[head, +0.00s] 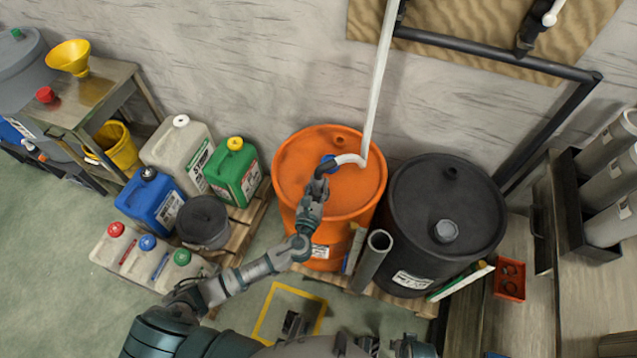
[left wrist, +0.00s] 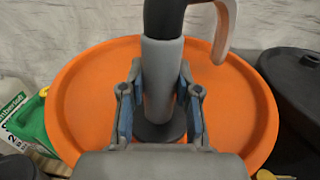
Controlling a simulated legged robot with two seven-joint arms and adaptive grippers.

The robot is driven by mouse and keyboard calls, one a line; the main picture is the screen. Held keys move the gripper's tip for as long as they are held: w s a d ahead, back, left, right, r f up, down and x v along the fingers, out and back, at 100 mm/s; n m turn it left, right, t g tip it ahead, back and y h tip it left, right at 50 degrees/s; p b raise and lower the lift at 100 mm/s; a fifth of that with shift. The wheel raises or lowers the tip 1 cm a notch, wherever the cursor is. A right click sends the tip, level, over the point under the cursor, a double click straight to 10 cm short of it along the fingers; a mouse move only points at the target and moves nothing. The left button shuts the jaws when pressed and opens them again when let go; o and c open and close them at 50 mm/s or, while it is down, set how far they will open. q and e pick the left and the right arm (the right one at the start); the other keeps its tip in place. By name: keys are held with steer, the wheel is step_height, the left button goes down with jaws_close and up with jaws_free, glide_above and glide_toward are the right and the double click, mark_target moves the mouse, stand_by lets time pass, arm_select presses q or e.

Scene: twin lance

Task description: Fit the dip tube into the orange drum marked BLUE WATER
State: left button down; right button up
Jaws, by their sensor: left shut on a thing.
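The orange drum (head: 300,165) stands against the wall on a pallet, its front label too small to read. My left gripper (head: 318,185) is over the drum's lid, shut on the grey dip tube (left wrist: 162,80), which stands upright between the fingers (left wrist: 161,105). A black bend tops the tube, and a white hose (head: 377,90) runs from it to the right and up. In the left wrist view, the tube's lower end meets a dark round disc (left wrist: 160,132) on the lid (left wrist: 90,90). I cannot tell whether the tube is inside the opening.
A black drum (head: 425,195) with a grey cap stands close on the right. A grey open pipe (head: 372,262) leans in front, between the drums. Green (head: 237,172), blue (head: 150,200) and white jugs crowd the left. A yellow floor square (head: 262,325) lies in front.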

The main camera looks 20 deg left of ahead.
arm_select(q)
steer(key=shift+f, duration=0.1)
steer(key=c, duration=0.7)
jaws_free()
steer(key=shift+c, duration=0.2)
steer(key=shift+f, duration=0.1)
steer(key=shift+s, duration=0.3)
steer(key=s, duration=1.1)
steer(key=shift+s+d, duration=0.2)
steer(key=shift+d, duration=0.1)
